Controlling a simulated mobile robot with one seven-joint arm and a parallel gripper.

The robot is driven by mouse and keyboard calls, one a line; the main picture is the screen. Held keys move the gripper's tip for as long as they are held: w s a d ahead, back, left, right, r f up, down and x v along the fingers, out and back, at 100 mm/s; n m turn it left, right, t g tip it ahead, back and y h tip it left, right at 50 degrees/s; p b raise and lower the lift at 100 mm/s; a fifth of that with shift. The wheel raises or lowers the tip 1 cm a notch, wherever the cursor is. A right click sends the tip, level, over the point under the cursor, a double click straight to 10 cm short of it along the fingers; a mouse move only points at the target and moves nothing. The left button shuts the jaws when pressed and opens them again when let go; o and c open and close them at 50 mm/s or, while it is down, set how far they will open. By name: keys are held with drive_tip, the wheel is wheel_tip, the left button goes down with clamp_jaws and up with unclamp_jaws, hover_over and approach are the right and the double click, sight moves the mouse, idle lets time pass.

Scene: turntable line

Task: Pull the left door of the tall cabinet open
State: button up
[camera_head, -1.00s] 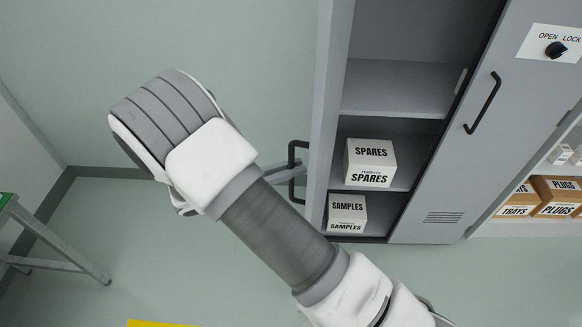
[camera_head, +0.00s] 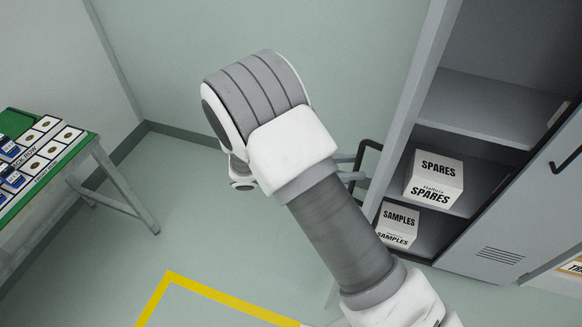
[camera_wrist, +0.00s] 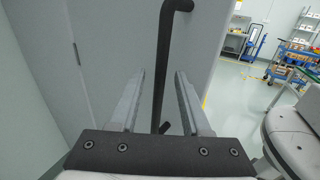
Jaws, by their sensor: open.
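The tall cabinet's left door (camera_head: 411,85) is grey and stands swung open, seen nearly edge-on in the head view. Its black bar handle (camera_head: 364,160) is on the outer face, partly hidden by my arm. In the wrist view the door face (camera_wrist: 110,40) fills the middle, and the handle (camera_wrist: 165,55) runs upright between my fingers. My gripper (camera_wrist: 160,75) is open, with one finger on each side of the handle and visible gaps beside it. In the head view my fingers (camera_head: 350,177) show only in part beside the handle.
Inside the cabinet, a SPARES box (camera_head: 434,180) and a SAMPLES box (camera_head: 397,225) stand on shelves (camera_head: 480,105). A green-topped table (camera_head: 75,150) is at left. Clear floor with yellow tape (camera_head: 225,298) lies between.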

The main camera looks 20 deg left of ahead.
drive_tip(key=b+v, duration=0.2)
drive_tip(key=v, duration=1.3)
drive_tip(key=shift+a, duration=0.3)
drive_tip(key=shift+s+a, duration=0.1)
drive_tip(key=shift+s, duration=0.05)
